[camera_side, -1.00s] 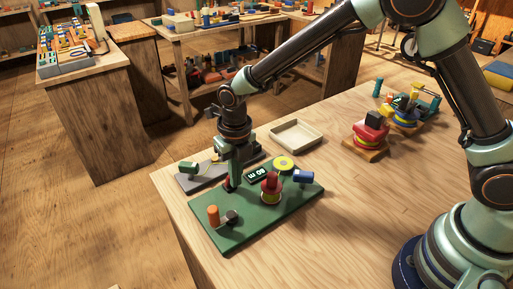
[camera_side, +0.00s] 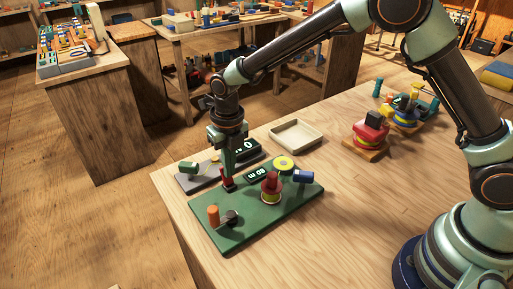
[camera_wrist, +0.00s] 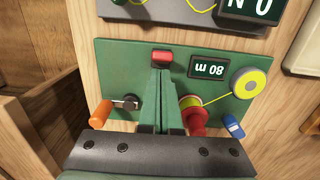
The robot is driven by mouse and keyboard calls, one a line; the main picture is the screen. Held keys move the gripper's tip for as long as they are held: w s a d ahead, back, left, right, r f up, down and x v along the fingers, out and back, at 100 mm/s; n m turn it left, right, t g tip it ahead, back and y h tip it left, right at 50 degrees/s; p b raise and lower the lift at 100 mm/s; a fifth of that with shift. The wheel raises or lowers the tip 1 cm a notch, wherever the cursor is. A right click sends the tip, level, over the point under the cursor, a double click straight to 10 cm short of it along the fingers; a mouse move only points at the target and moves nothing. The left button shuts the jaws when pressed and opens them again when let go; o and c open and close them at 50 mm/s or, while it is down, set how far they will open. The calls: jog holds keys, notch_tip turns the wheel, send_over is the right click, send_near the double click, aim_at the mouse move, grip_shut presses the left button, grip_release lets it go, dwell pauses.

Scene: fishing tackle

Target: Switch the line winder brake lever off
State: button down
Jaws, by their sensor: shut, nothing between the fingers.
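The line winder is a dark green board (camera_side: 245,222) on the near left of the table. Its red lever (camera_side: 225,178) stands up from a small dark base, tilted slightly. In the wrist view the lever's red top (camera_wrist: 161,57) shows just beyond my fingertips; its lower part is hidden. My gripper (camera_side: 230,176) points down right beside the lever, shut and empty. In the wrist view its fingers (camera_wrist: 161,75) are together. I cannot tell whether they touch the lever. The winder's display (camera_side: 257,174) reads 80 m in the wrist view.
The board also carries an orange handle (camera_side: 213,214), a red cone (camera_side: 271,184), a yellow spool (camera_side: 284,163) and a blue knob (camera_side: 303,176). A grey device (camera_side: 190,182) with another display lies behind. An empty cream tray (camera_side: 296,135) is farther back. The table's right foreground is clear.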

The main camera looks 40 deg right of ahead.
jog(key=shift+r, duration=0.2)
jog(key=shift+r, duration=0.65)
notch_tip(320, 180, up, 9)
jog(key=w, duration=0.2)
jog(key=shift+w, duration=0.4)
dwell(0.6)
